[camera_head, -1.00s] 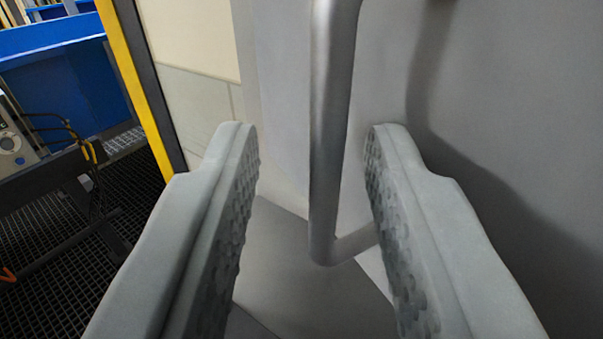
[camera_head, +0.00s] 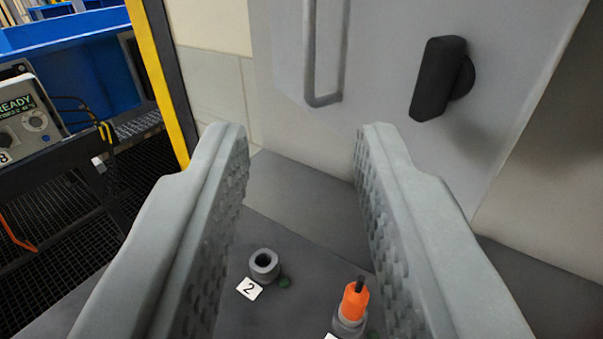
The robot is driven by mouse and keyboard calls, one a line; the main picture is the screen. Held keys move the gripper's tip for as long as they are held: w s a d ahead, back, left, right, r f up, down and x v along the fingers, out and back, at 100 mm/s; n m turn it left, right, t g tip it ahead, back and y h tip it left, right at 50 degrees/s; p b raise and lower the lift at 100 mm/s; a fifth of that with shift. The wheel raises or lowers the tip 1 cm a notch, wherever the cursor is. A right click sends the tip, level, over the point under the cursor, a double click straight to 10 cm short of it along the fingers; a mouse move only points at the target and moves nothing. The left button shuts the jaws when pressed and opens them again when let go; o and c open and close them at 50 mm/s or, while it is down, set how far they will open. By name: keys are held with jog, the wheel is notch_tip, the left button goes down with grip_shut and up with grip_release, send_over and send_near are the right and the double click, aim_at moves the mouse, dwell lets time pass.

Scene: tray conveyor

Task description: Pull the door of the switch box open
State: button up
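The switch box's grey front panel (camera_head: 400,135), which looks like its door, stands ahead in the upper middle and right of the view. A metal bar handle (camera_head: 309,50) is fixed upright on it, its top cut off by the picture edge. A black knob (camera_head: 437,78) sits on the panel to the right of the handle. My gripper (camera_head: 302,135) is open and empty, its two ridged fingers wide apart. It is apart from the handle, on the near side of it. I cannot tell whether the door is ajar.
Below the fingers a dark grey surface holds a hollow round socket (camera_head: 264,264), a label "2" (camera_head: 250,288) and an orange plug-like piece (camera_head: 354,303). A yellow-and-black post (camera_head: 159,75) stands left. Further left is a control unit reading "READY" (camera_head: 28,122).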

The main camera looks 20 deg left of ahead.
jog(key=shift+v, duration=1.1)
